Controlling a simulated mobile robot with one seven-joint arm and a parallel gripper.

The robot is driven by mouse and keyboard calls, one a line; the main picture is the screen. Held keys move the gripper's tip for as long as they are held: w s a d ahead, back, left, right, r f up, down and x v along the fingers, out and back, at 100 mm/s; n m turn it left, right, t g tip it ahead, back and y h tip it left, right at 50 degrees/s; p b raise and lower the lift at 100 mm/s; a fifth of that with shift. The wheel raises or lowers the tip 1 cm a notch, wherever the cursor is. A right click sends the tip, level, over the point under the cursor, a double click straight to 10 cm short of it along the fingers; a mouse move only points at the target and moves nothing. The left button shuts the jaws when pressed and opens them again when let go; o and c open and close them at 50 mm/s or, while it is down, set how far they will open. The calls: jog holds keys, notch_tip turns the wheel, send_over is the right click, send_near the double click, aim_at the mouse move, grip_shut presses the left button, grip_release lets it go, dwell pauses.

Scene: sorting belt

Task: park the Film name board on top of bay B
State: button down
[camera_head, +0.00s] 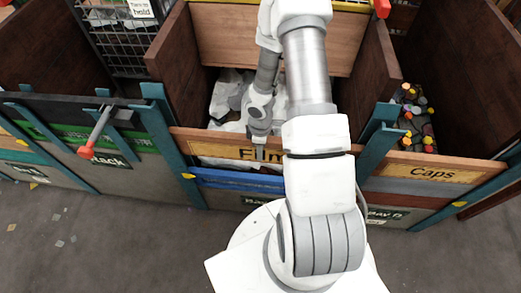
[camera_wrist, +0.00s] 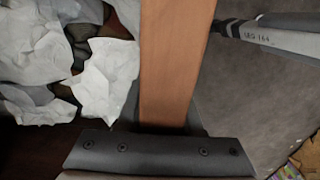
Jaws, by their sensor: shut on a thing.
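The Film name board (camera_head: 232,152) is a wooden plank with a yellow label, lying across the front of the middle bay. My gripper (camera_head: 259,137) is over its top edge near the middle and is shut on it. In the wrist view the board (camera_wrist: 172,60) shows as a brown strip running up between my dark fingers. My arm hides the board's right part. Below it, the middle bay's front has a blue board (camera_head: 235,180) and a dark label (camera_head: 256,200) beginning "Ba"; the rest is hidden. I cannot tell whether the Film board rests in its posts.
Crumpled pale film (camera_wrist: 105,75) lies inside the middle bay. Teal posts (camera_head: 165,125) stand at the bay's sides. The left bay has a red-tipped lever (camera_head: 97,135); the right bay has a Caps board (camera_head: 425,172) and bottle caps (camera_head: 415,115). Grey floor is in front.

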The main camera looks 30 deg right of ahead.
notch_tip(320, 180, up, 32)
jog(key=p, duration=2.7)
jog(key=shift+a, duration=0.1)
